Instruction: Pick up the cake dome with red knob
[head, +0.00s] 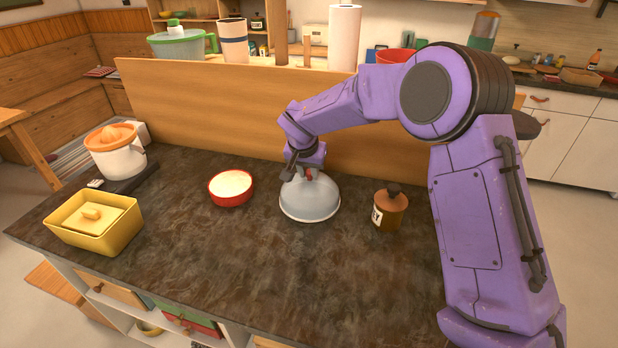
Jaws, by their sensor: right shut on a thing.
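The cake dome (310,202) is a clear grey, rounded cover with a red knob on top. It is on the dark counter (280,265), near its middle; I cannot tell whether its rim touches the counter. My right gripper (304,171) comes down from above and is shut on the red knob. The fingers hide most of the knob. My left gripper is not in view.
A yellow box (95,222) and a juicer (116,152) are far left. A wooden panel (220,110) rises behind. The front counter is clear.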

